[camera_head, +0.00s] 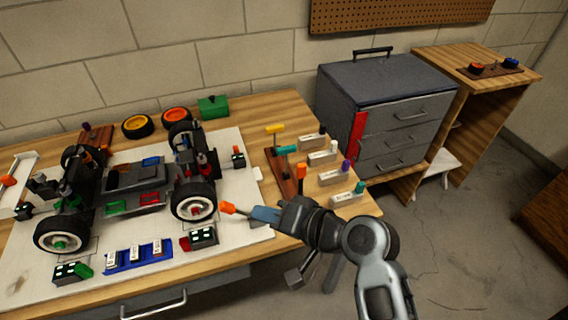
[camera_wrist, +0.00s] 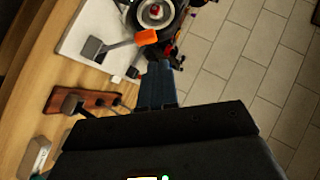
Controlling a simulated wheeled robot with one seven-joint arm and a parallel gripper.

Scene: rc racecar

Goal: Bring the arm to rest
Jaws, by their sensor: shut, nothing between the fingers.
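My gripper (camera_head: 254,212) reaches in from the right over the front right edge of the white board (camera_head: 245,215). Its blue fingers are closed together and hold nothing; the closed fingertips also show in the wrist view (camera_wrist: 160,68). An orange-ended piece (camera_head: 228,207) shows just past the fingertips, beside the car's near right wheel (camera_head: 194,203). In the wrist view this orange end (camera_wrist: 146,37) lies just beyond the fingertips; whether it touches them I cannot tell. The partly built racecar (camera_head: 135,180) stands on the board.
A wooden rack with an orange-topped tool (camera_head: 301,172) and several labelled blocks (camera_head: 335,176) stand close behind my gripper. A grey drawer cabinet (camera_head: 385,110) stands behind right. A blue tray (camera_head: 138,255) lies on the board's front. Open floor (camera_head: 450,250) lies to the right.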

